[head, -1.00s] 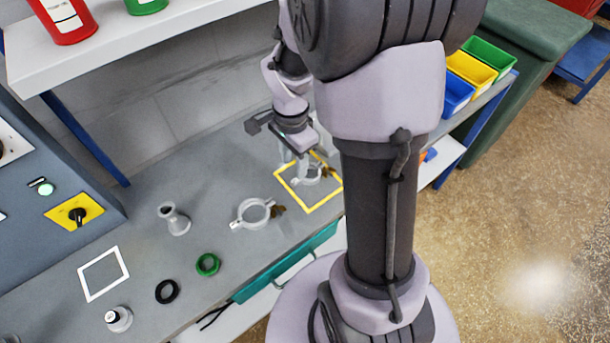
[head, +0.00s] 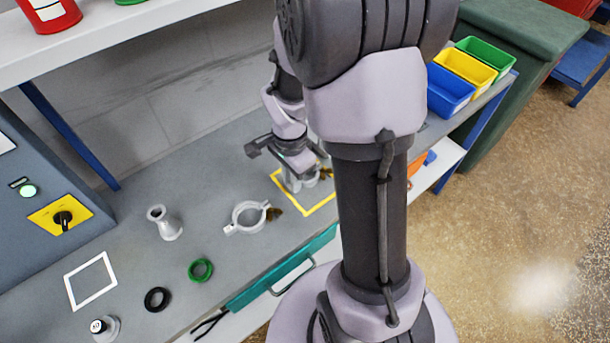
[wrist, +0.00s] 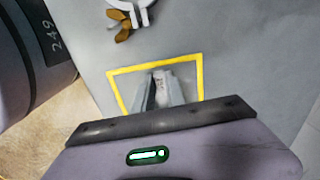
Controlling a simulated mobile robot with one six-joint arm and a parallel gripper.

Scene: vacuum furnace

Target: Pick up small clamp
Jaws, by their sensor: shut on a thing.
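The small clamp (head: 312,182) is a grey ring with a brown wing nut, inside the yellow square outline (head: 318,206) on the bench. My gripper (head: 296,184) points down over the yellow outline and is shut on the small clamp, low at the bench top. My arm and fingers hide part of the clamp. In the wrist view, a pale part of the clamp (wrist: 163,82) shows between the two fingers of my gripper (wrist: 162,92), inside the yellow outline. A larger grey clamp (head: 248,217) with a brown wing nut lies open to the left.
A grey flanged tube (head: 166,223), green ring (head: 200,270), black ring (head: 157,299) and small fitting (head: 103,327) stand left of the larger clamp. A white square outline (head: 91,280) is empty. Blue, yellow and green bins (head: 465,68) stand at the right. A shelf (head: 110,28) overhangs the back left.

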